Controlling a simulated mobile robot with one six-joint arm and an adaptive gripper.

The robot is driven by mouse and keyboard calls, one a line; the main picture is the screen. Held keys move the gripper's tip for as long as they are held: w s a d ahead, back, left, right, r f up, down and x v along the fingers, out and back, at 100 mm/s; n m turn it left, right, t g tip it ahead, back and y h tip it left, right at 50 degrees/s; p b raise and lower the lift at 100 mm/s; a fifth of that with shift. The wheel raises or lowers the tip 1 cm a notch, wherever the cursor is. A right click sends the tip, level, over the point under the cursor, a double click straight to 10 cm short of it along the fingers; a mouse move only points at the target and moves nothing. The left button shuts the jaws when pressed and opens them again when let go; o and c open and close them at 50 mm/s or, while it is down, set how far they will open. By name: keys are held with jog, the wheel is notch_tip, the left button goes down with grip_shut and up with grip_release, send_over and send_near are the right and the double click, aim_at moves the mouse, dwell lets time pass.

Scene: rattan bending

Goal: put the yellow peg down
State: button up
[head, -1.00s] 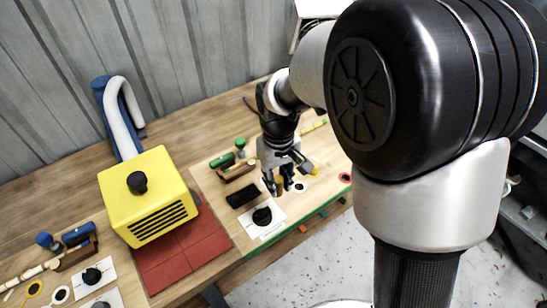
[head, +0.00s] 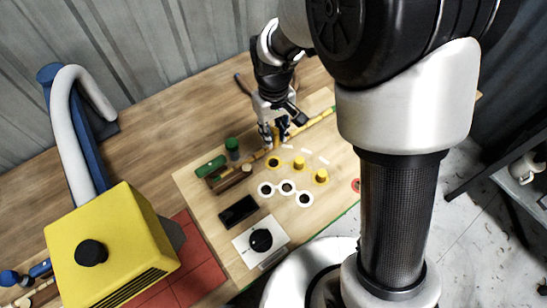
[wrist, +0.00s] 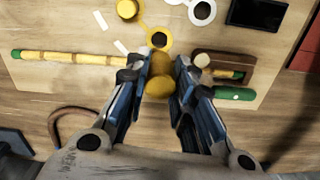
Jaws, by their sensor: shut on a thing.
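My gripper (wrist: 158,72) is shut on a yellow peg (wrist: 160,80), which sits between the fingertips in the wrist view. In that view an empty yellow ring with a dark hole (wrist: 160,39) lies just beyond the peg. In the head view my gripper (head: 275,140) is at the back of the light board, just behind that yellow ring (head: 273,162). Two more yellow pegs stand on the board, one beside the ring (head: 299,163) and one farther right (head: 321,177). The held peg's height above the board is hard to tell.
A rattan pole (wrist: 75,57) lies left of my gripper in the wrist view. A brown wooden block (head: 232,181), a lying green cylinder (head: 210,166) and an upright green one (head: 232,145) are to the left. White rings (head: 266,189) and a black tray (head: 239,211) are nearer the front.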

notch_tip(320, 180, down, 13)
jog(key=b, duration=0.3)
jog(key=shift+f+b, duration=0.2)
jog(key=shift+b, duration=0.1)
jog(key=shift+f, duration=0.15)
jog(key=o, duration=1)
